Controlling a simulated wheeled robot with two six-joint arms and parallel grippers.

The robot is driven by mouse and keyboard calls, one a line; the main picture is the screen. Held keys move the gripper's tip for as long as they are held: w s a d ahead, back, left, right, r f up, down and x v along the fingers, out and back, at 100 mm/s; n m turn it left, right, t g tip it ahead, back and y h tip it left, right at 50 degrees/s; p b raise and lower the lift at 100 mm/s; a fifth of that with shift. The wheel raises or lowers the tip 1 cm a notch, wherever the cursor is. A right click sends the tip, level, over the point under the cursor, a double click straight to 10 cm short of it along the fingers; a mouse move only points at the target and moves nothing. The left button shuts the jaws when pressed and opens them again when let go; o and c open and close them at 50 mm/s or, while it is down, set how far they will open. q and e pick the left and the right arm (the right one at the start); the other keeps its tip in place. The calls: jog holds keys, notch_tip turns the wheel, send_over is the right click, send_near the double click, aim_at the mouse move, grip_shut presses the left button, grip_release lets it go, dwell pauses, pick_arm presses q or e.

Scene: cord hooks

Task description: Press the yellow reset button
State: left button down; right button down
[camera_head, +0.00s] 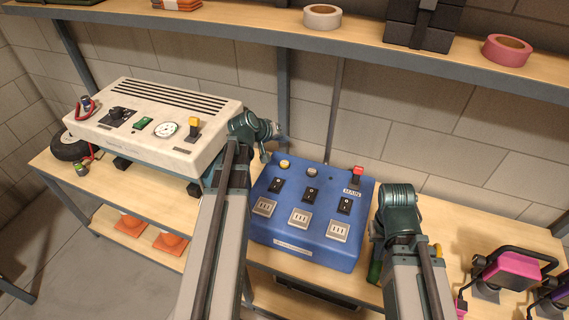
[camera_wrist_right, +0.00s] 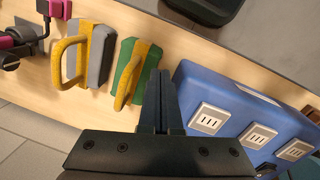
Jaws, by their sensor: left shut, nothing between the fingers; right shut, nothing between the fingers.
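A blue power box (camera_head: 263,230) stands on the bench in the middle of the head view. A round yellow button (camera_head: 285,163) is at its top left, beside a grey round knob (camera_head: 312,172) and a red switch (camera_head: 357,171) by the MAIN label. My left gripper (camera_head: 275,142) is just behind and left of the yellow button, apart from it, shut and partly hidden by its own wrist. My right gripper (camera_wrist_right: 160,75) is shut and empty in the right wrist view, beside the blue box's edge. In the head view my right arm hides it.
A white machine (camera_head: 130,90) with gauge, green switch and yellow-topped switch (camera_head: 194,125) stands at left. A green block with yellow handle (camera_wrist_right: 130,72) and a grey one (camera_wrist_right: 90,55) lie right of the box. A pink tool (camera_head: 515,268) is far right. A shelf (camera_head: 270,32) runs above.

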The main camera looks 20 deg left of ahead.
aim_at(283, 165)
pick_arm(q)
jog(key=shift+f+b, duration=4.2)
jog(key=shift+f, duration=0.15)
jog(key=shift+f+b, duration=0.35)
jog(key=shift+b, duration=0.05)
jog(key=shift+f+b, duration=0.4)
jog(key=shift+f, duration=0.05)
jog(key=shift+r, duration=0.2)
jog(key=shift+r+p, duration=0.7)
jog(key=shift+p, duration=0.15)
notch_tip(283, 165, up, 5)
jog(key=p, duration=0.5)
